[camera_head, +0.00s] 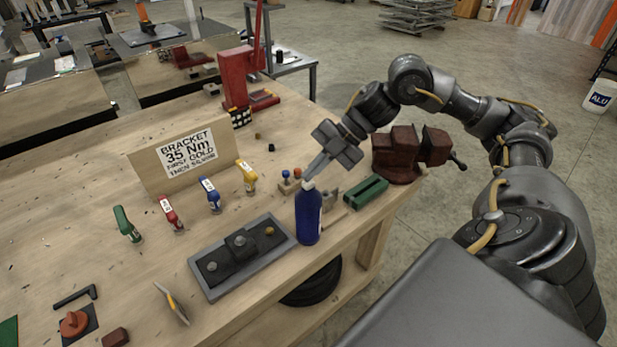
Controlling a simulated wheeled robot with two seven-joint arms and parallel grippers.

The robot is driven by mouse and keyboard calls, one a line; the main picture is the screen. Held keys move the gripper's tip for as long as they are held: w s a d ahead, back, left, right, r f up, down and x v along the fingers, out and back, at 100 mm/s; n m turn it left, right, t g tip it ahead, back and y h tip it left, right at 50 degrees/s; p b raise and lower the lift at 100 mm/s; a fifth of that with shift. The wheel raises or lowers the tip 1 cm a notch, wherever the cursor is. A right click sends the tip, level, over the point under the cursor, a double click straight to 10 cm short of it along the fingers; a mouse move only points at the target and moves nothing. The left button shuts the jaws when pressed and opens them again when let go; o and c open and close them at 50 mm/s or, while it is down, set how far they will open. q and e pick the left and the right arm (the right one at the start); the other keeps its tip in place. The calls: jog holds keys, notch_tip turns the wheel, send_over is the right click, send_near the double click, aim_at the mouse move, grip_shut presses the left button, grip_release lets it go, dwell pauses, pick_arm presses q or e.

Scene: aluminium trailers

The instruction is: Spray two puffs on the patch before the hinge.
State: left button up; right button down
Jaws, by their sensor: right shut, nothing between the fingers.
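A blue bottle (308,217) with a pale top stands upright near the front edge of the workbench. My right gripper (311,172) is shut and empty, its fingertips pointing down at the bottle's top; I cannot tell whether they touch it. Left of the bottle lies a grey tray (222,290) holding a dark plate with a raised dark block (240,243), round bolt heads and a small brass-coloured piece (269,231). I cannot make out which part is the hinge or the patch. My left gripper is not in view.
A red vise (397,155) and a green block (366,192) are right of the blue bottle. A yellow-edged tool (173,304) lies at front left.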

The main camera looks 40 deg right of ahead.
jog(key=shift+f, duration=0.5)
dwell(0.4)
jog(key=shift+r, duration=0.4)
jog(key=shift+r+p, duration=0.1)
jog(key=shift+p, duration=0.2)
notch_tip(320, 180, up, 6)
jog(key=p, duration=0.5)
jog(key=shift+p, duration=0.35)
dwell(1.9)
